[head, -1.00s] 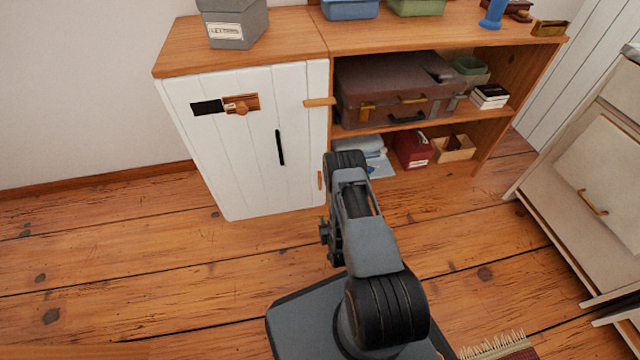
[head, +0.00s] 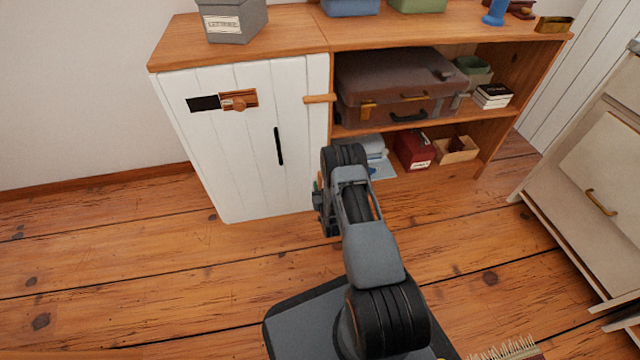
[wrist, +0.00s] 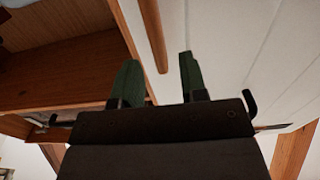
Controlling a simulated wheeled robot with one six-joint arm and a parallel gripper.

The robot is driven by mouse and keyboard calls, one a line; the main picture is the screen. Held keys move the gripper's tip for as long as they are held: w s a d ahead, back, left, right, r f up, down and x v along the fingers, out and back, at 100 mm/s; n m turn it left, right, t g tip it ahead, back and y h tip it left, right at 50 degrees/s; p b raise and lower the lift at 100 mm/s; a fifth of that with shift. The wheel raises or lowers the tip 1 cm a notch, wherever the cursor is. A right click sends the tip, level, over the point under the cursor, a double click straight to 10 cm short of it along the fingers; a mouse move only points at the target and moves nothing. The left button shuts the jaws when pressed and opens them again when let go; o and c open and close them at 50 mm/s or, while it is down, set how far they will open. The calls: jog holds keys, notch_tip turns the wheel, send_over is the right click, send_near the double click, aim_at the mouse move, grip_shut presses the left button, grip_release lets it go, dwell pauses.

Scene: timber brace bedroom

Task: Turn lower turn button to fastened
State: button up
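The white cabinet door (head: 245,160) is closed. The upper turn button (head: 320,98) lies level across the door's right edge and the post. The lower turn button is mostly hidden behind my arm in the head view. In the wrist view, a wooden bar that looks like the lower turn button (wrist: 153,35) runs lengthwise along the door edge, beside the post, not across it. My gripper (wrist: 159,58) is open, its two green fingers apart. The bar's near end appears between the fingertips; I cannot tell whether either finger touches it.
A black handle (head: 279,146) and a wooden slide latch (head: 238,100) are on the door. Open shelves to the right hold a brown suitcase (head: 385,85), a red box (head: 414,150) and a wooden box (head: 456,150). A pale drawer unit (head: 600,170) stands at right. The floor at left is clear.

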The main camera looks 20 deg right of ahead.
aim_at(321, 180)
jog(key=shift+w+d+b, duration=0.15)
jog(key=shift+w+b, duration=0.05)
jog(key=shift+w, duration=0.55)
jog(key=shift+w+d+b, duration=0.15)
jog(key=shift+w+b, duration=0.05)
jog(key=shift+w, duration=0.55)
grip_shut()
